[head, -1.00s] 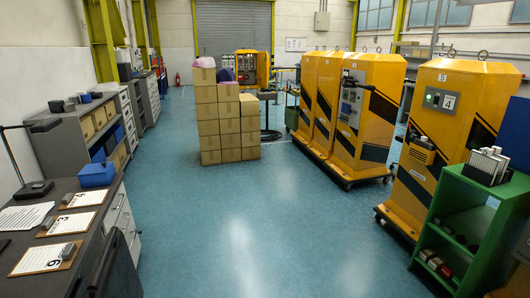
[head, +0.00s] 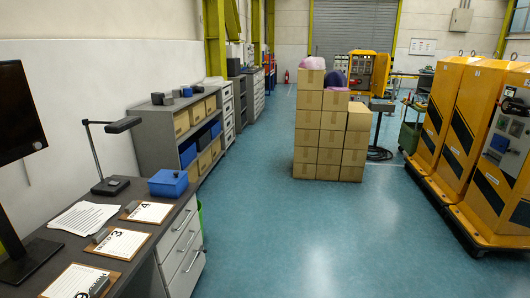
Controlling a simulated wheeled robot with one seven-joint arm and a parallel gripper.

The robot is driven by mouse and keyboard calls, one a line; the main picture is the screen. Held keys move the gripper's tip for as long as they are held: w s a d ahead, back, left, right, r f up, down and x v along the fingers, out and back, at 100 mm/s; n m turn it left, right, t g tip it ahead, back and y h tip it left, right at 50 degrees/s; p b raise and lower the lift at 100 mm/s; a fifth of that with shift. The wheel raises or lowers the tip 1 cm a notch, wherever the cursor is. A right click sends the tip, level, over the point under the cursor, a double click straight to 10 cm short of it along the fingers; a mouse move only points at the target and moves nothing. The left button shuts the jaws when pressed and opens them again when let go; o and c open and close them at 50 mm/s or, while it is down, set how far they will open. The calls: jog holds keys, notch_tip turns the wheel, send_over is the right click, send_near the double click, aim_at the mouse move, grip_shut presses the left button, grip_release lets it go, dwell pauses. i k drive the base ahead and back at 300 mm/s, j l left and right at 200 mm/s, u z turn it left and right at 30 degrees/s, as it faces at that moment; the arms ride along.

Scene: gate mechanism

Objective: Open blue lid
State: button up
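A small blue box with a lid (head: 168,183) sits on the dark desk (head: 130,192) at the left, near the desk's far right corner. Its lid looks shut. Blue bins (head: 207,133) also show in the grey shelf unit beyond the desk. My gripper is not in view.
A desk lamp (head: 110,186), papers (head: 84,219), several clipboards (head: 148,212) and a monitor (head: 20,115) are on the desk. Stacked cardboard boxes (head: 318,140) stand mid-room. Yellow cabinets (head: 490,150) line the right. The blue floor (head: 270,235) between is clear.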

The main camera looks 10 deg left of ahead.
aim_at(165, 177)
jog(key=i+u, duration=0.15)
jog(key=i, duration=0.7)
jog(key=i+l+u, duration=0.15)
jog(key=i, duration=0.65)
jog(key=i+j+u, duration=0.15)
jog(key=i+u, duration=0.9)
jog(key=u, duration=0.15)
jog(key=i+j+u, duration=0.4)
jog(key=i, duration=0.25)
jog(key=l, duration=0.1)
